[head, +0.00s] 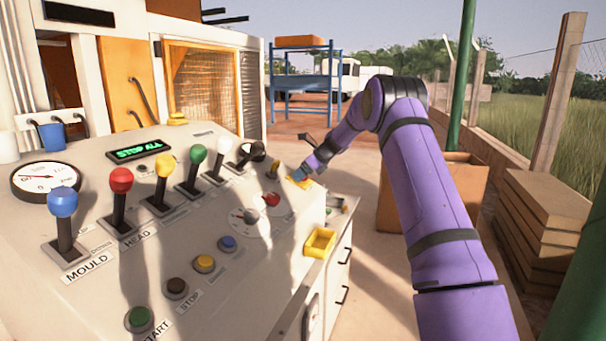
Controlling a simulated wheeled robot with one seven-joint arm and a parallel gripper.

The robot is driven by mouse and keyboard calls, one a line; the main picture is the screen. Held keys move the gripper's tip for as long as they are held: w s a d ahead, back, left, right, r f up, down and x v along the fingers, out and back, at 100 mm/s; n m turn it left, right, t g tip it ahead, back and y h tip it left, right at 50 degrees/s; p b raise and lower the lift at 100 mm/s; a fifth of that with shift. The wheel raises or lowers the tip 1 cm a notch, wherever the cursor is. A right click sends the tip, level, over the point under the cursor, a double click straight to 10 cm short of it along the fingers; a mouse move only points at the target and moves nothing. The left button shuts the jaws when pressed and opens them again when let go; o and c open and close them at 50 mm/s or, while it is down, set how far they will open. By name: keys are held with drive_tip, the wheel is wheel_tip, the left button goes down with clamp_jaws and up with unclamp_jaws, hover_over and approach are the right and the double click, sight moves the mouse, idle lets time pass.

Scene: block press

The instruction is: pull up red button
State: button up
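The red button (271,198) is a small round red knob on the right part of the grey control panel (130,265). It sits by a white round plate with a grey knob. My gripper (299,175) is at the panel's right edge, up and to the right of the red button and apart from it in the picture. The gripper is small and far off here, and its fingers cannot be made out clearly. A blue patch and a yellow piece show at its tip.
Levers with blue (62,201), red (121,180), yellow (165,163), green (197,153), white and black knobs stand along the panel. Green, brown, yellow and blue buttons lie in front.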

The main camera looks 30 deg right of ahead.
drive_tip(key=c, duration=1.2)
drive_tip(key=shift+s+d+r, duration=0.2)
drive_tip(key=shift+s+r, duration=0.05)
drive_tip(key=shift+r, duration=0.5)
drive_tip(key=o, duration=1.3)
drive_tip(key=shift+c, duration=0.2)
drive_tip(key=v, duration=1)
drive_tip(key=shift+s+r, duration=0.25)
drive_tip(key=shift+s, duration=0.05)
drive_tip(key=shift+d, duration=0.2)
